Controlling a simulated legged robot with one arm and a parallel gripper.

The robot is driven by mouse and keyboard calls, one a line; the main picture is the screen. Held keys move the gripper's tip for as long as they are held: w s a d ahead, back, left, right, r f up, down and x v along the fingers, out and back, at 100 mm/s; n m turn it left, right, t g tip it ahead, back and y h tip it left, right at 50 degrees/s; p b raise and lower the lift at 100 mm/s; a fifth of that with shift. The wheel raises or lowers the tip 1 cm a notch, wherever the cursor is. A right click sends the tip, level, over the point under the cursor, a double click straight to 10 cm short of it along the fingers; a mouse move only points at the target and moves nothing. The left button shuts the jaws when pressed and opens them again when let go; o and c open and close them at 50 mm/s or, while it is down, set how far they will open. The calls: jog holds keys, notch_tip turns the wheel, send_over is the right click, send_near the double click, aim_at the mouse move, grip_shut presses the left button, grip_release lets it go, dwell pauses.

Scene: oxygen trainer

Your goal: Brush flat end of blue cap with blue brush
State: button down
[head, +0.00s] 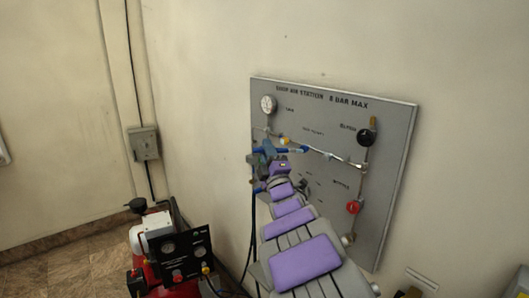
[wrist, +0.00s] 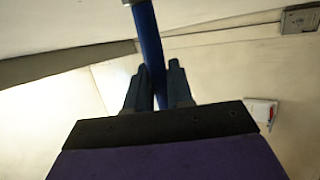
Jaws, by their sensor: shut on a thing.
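My gripper (head: 266,156) is in front of the left part of the grey panel in the head view. In the wrist view my gripper (wrist: 158,70) has its two dark fingers closed around a blue rod, which looks like the handle of the blue brush (wrist: 148,35). The rod runs up past the fingertips to a pale end at the top edge. I cannot make out the blue cap for sure in either view.
The grey panel (head: 385,215) on the wall carries a white gauge (head: 268,104), metal pipes, a black knob (head: 366,137) and a red knob (head: 353,207). A red and white compressor (head: 158,240) with a black control box stands at lower left. A cable hangs near my arm.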

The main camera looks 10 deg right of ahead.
jog(key=shift+b, duration=0.7)
jog(key=shift+w+a, duration=0.2)
jog(key=shift+w, duration=0.35)
dwell(0.4)
